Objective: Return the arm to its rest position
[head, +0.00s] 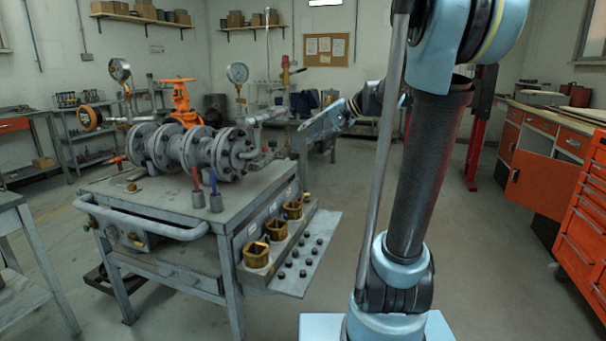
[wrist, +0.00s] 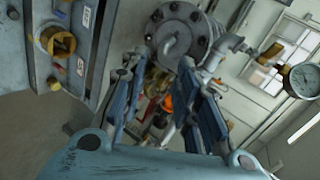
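The grey flanged gate valve (head: 190,148) sits on a metal workbench (head: 140,200), with an orange handwheel and yoke (head: 182,98) on top. The valve's flange end also shows at the top of the wrist view (wrist: 178,38), tilted. My arm rises at the right of the head view and bends back. My gripper (head: 312,135) hangs beyond the bench's right end, clear of the valve. In the wrist view my gripper's (wrist: 157,72) two blue-grey fingers stand apart with nothing held between them.
Pressure gauges (head: 238,74) rise from the pipes. Brass fittings (head: 256,254) sit along the bench's right side, above a shelf (head: 305,255) with several dark knobs. A red post (head: 481,130) and orange cabinets (head: 585,220) stand right. Floor between bench and cabinets is clear.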

